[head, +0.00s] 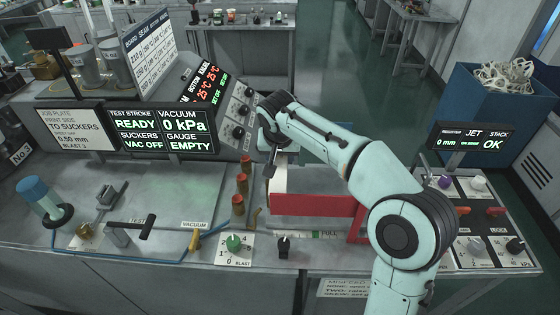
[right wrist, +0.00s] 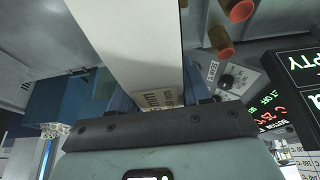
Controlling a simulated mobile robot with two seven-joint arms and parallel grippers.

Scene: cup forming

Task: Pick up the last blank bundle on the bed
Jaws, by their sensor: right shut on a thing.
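My right gripper (head: 272,160) is low at the left end of the bed, which has a red front wall (head: 312,206). It is shut on a pale blank bundle (head: 280,178), partly hidden by the gripper in the head view. In the right wrist view the bundle (right wrist: 135,45) is a long white block with a printed label near the gripper (right wrist: 155,98). I cannot tell whether the bundle still touches the bed. My left gripper is not in view.
Several orange-capped brass cylinders (head: 241,185) stand just left of the bed. The control panel with knobs (head: 240,118) and the vacuum display (head: 183,130) stand behind. A knob panel (head: 480,220) is at the right, and a blue bin (head: 490,100) stands behind it.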

